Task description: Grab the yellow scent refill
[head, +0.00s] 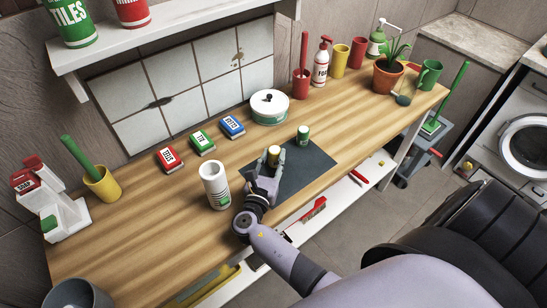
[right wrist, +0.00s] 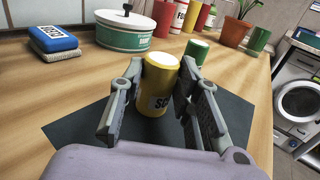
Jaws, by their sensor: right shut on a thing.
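The yellow scent refill (right wrist: 160,84) is a small yellow cylinder with a pale top. In the head view it shows as a yellow can (head: 273,153) above the dark mat (head: 305,172). My right gripper (head: 271,166) is shut on it, with one finger on each side. In the right wrist view the fingers of my right gripper (right wrist: 157,105) flank the refill, which stands upright between them. A green refill (head: 303,133) with a white top stands just behind and to the right. My left gripper is not in view.
A white cylinder (head: 214,184) stands left of my right gripper. Red, green and blue (head: 231,126) boxes and a round green-and-white tin (head: 269,106) lie behind. Bottles, cups and a plant pot (head: 387,77) stand at the far right. The wood left of the white cylinder is mostly clear.

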